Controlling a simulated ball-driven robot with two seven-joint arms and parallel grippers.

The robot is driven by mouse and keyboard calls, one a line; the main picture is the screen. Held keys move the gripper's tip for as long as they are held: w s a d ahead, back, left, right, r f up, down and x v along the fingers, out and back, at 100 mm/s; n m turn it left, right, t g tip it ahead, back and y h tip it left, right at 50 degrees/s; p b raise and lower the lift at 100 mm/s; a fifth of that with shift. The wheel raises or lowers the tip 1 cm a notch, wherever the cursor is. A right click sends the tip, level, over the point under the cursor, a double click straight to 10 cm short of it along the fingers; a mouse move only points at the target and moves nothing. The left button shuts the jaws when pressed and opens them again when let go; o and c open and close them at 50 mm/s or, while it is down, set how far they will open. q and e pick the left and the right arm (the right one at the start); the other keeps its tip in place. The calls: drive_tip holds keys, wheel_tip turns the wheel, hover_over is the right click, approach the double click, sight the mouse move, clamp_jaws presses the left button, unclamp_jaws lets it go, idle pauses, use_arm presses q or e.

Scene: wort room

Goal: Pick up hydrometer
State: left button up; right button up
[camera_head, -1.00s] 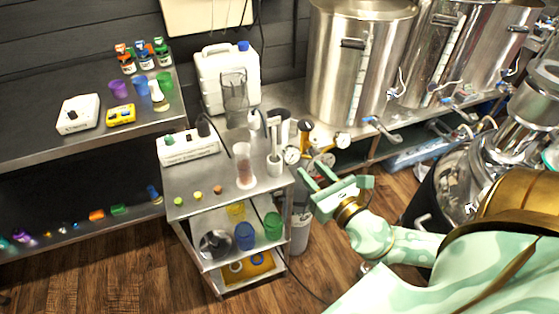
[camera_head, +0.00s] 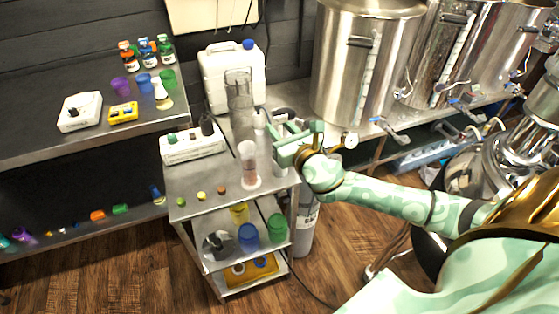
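I cannot clearly pick out the hydrometer. A clear upright cylinder with a reddish lower part (camera_head: 249,170) stands on the steel cart's top (camera_head: 205,185); a thin hydrometer inside it is too small to make out. A taller clear vessel (camera_head: 239,95) stands behind it. My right gripper (camera_head: 275,138) is open, just right of the reddish cylinder and above the cart's right edge. Its green fingers point left and hide much of the white stand there. I see nothing held in it. My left gripper is out of view.
A white instrument (camera_head: 193,146) sits at the cart's back left, with several small coloured caps in front. Cups stand on the shelf below. A white jerrycan (camera_head: 232,75) and a steel kettle (camera_head: 362,65) stand behind. The cart top's front left is mostly clear.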

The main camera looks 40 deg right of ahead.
clamp_jaws()
drive_tip(key=shift+r, duration=0.1)
wheel_tip(320, 180, up, 11)
drive_tip(key=p, duration=0.6)
drive_tip(key=shift+f, duration=0.35)
